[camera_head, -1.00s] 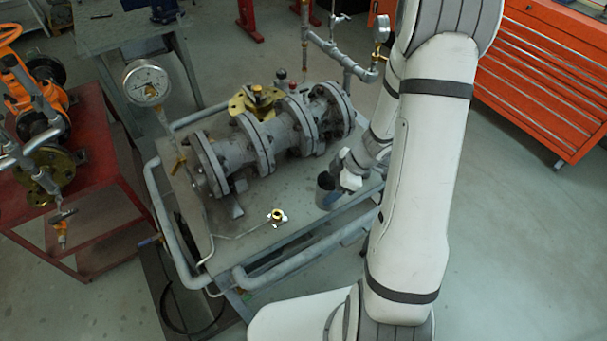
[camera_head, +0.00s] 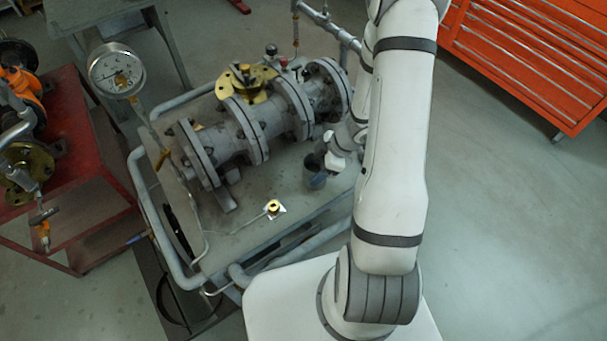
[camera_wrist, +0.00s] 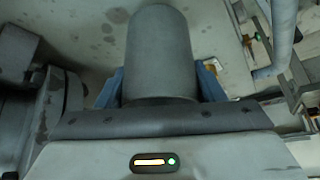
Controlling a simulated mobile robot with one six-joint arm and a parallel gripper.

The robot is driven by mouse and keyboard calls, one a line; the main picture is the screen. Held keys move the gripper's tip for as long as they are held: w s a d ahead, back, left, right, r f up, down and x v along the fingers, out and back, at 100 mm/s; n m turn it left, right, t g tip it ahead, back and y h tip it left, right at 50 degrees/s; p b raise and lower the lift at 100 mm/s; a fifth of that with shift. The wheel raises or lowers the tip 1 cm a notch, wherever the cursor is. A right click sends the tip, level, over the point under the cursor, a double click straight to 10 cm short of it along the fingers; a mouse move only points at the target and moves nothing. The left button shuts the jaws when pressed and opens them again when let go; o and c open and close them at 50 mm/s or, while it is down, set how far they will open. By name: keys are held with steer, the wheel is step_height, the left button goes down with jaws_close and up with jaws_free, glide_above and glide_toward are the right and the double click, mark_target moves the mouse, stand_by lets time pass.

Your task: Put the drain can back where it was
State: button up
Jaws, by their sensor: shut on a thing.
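The drain can is a plain dark grey cylinder. In the head view the can (camera_head: 314,172) is at the right end of the grey bench, in front of the valve body's right flange. My gripper (camera_head: 328,160) is shut on it from the right side. In the wrist view the can (camera_wrist: 157,55) fills the middle, between the blue fingers of my gripper (camera_wrist: 160,88). I cannot tell whether its base touches the bench top.
The grey flanged valve body (camera_head: 245,130) lies along the bench, close behind the can. A small brass fitting (camera_head: 273,208) sits on the bench top (camera_head: 245,215) to the left. A pipe rail (camera_head: 290,250) runs along the front edge. An orange tool cabinet (camera_head: 540,60) stands at the right.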

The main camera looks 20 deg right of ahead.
steer(key=shift+d+f, duration=0.1)
steer(key=shift+f, duration=0.65)
steer(key=shift+f, duration=0.25)
steer(key=o, duration=1.3)
steer(key=shift+r, duration=0.1)
